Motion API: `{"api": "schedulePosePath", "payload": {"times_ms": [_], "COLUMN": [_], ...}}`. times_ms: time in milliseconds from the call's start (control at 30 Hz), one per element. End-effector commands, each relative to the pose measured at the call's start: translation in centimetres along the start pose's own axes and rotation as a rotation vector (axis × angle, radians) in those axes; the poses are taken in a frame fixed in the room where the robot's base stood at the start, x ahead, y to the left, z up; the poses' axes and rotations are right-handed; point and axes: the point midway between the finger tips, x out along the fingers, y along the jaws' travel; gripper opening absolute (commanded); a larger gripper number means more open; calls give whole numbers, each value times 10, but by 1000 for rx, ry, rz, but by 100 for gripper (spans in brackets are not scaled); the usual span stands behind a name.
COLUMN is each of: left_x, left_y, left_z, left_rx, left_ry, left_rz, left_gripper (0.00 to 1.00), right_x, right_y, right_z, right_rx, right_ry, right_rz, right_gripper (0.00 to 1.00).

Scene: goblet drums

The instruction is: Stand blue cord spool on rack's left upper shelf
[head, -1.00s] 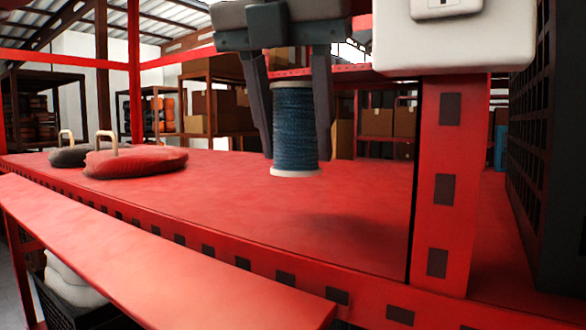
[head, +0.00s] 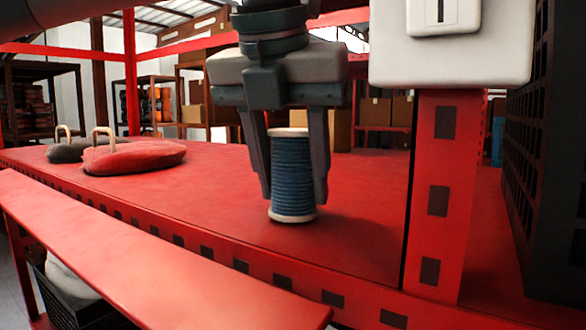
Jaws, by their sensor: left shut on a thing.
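The blue cord spool (head: 292,175) is upright, with pale flanges at top and bottom. My left gripper (head: 293,190) comes down from above and is shut on the spool, one finger on each side. The spool's lower flange is at the surface of the red upper shelf (head: 215,205), near its front edge and left of the red upright post. I cannot tell for sure whether it touches the shelf. My right gripper is not in view.
A red bag (head: 135,157) and a dark bag (head: 65,151), each with a handle, lie farther left on the shelf. A red upright post (head: 462,200) bearing a white box (head: 480,55) stands to the right. A black grid panel (head: 545,160) is beyond it. Shelf room between bags and spool is clear.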

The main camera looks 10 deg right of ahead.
Motion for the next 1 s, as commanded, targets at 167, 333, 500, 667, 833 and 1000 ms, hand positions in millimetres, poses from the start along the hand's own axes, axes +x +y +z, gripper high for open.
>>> {"api": "schedulePosePath", "payload": {"times_ms": [167,333,500,667,833,1000], "left_x": [1,3,4,4,3,0], "left_y": [0,0,0,0,0,0], "left_z": [0,-1,-2,-2,-1,0], "left_rx": [0,0,1,1,1,1], "left_ry": [-1,-1,0,0,0,0], "left_rz": [-1,-1,-1,-1,-1,0], "left_gripper": [17,17,56,62,62,62], "right_x": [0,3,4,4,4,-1], "right_y": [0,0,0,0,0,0], "right_z": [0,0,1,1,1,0], "right_rx": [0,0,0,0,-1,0], "right_ry": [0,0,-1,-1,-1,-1], "right_rz": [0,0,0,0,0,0], "right_gripper": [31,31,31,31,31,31]}}
